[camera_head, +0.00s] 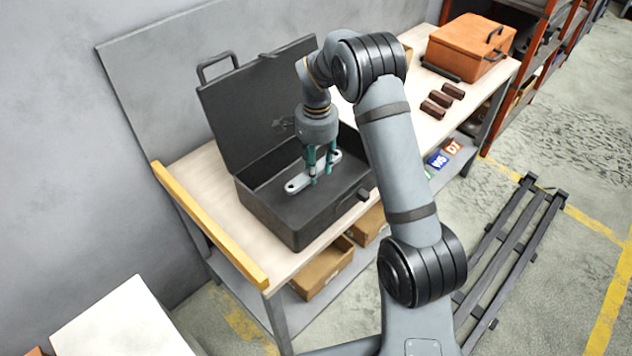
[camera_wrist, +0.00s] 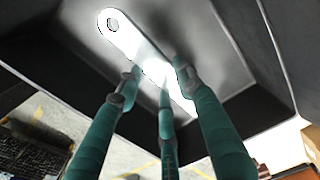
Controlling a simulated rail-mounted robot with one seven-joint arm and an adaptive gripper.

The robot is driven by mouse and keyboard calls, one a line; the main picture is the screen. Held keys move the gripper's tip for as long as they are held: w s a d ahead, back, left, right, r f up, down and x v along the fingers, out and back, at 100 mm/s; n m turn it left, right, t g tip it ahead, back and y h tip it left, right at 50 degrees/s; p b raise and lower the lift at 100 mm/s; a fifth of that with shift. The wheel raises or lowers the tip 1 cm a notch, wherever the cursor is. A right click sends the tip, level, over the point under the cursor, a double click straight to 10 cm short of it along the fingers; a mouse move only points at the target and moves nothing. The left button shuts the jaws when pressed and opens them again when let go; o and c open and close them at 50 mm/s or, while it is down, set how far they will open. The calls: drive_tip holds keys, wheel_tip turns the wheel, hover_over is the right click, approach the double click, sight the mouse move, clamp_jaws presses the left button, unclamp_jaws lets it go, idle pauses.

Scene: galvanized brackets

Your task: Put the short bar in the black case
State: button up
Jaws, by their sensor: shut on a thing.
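The short bar (camera_head: 298,183) is a light metal strip with rounded ends and a hole near its end. It also shows bright in the wrist view (camera_wrist: 122,38). The black case (camera_head: 291,233) stands open on the bench with its lid raised at the back. My gripper (camera_head: 322,176) points down into the case, and its teal fingers are shut on the bar. In the wrist view the fingers (camera_wrist: 158,80) meet around the bar's middle. The bar is over the case floor, within its walls. I cannot tell whether it touches the floor. The bar's far end is partly hidden by the fingers.
The case lid (camera_head: 252,105) stands upright behind my gripper. An orange case (camera_head: 466,52) and several dark brown blocks (camera_head: 436,109) sit at the bench's far right. A yellow strip (camera_head: 208,222) runs along the left bench edge. My arm crosses the bench front.

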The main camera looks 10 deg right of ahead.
sight(316, 188)
drive_tip(key=shift+f, duration=2.75)
drive_tip(key=shift+f, duration=0.2)
drive_tip(key=o, duration=1.3)
drive_tip(key=shift+c, duration=0.2)
drive_tip(key=shift+o, duration=0.3)
drive_tip(key=shift+r, duration=0.1)
drive_tip(key=shift+w+r, duration=0.1)
drive_tip(key=shift+r, duration=0.5)
wheel_tip(316, 188, up, 11)
drive_tip(key=shift+r, duration=0.1)
